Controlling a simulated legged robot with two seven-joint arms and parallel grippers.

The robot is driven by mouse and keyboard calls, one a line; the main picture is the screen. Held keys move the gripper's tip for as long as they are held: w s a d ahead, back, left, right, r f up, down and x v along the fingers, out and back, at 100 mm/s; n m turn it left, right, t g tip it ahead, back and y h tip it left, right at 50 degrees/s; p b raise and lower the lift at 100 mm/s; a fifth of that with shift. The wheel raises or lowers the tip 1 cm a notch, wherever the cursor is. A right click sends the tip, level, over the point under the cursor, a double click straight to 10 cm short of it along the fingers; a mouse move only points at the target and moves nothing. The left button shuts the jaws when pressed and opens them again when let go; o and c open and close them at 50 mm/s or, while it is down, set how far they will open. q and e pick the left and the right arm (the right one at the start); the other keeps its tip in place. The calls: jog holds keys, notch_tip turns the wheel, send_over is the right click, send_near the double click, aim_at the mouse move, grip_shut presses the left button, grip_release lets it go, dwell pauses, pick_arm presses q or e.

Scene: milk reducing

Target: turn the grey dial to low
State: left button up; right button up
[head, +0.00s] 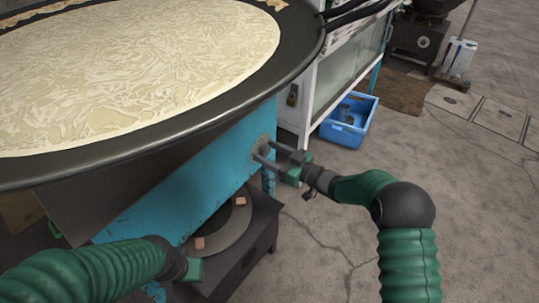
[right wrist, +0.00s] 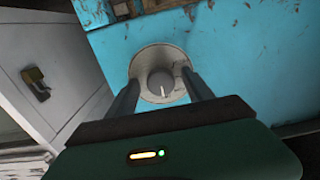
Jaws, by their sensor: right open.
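The grey dial (right wrist: 161,81) sits on a round pale plate on the blue panel (right wrist: 240,55). Its white mark points downward in the right wrist view. My right gripper (head: 263,152) is open, with one finger on each side of the dial. In the right wrist view its fingers (right wrist: 160,88) reach up to the plate; I cannot tell whether they touch the dial. In the head view the dial is mostly hidden by the fingers. My left gripper (head: 190,270) is low at the front, near the stove; its fingers are not clearly visible.
A wide dark pan (head: 295,50) with a pale, milky layer overhangs the blue panel. A dark stove (head: 262,235) stands below it. A white cabinet (head: 340,60) and a blue crate (head: 348,135) are behind to the right.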

jog(key=shift+a, duration=0.15)
jog(key=c, duration=0.3)
grip_shut()
jog(key=shift+f+n, duration=0.1)
jog(key=shift+n, duration=0.3)
jog(key=n, duration=0.2)
jog(key=shift+n+p, duration=0.3)
jog(key=shift+n, duration=0.1)
jog(key=shift+f+n, duration=0.1)
jog(key=shift+n, duration=2)
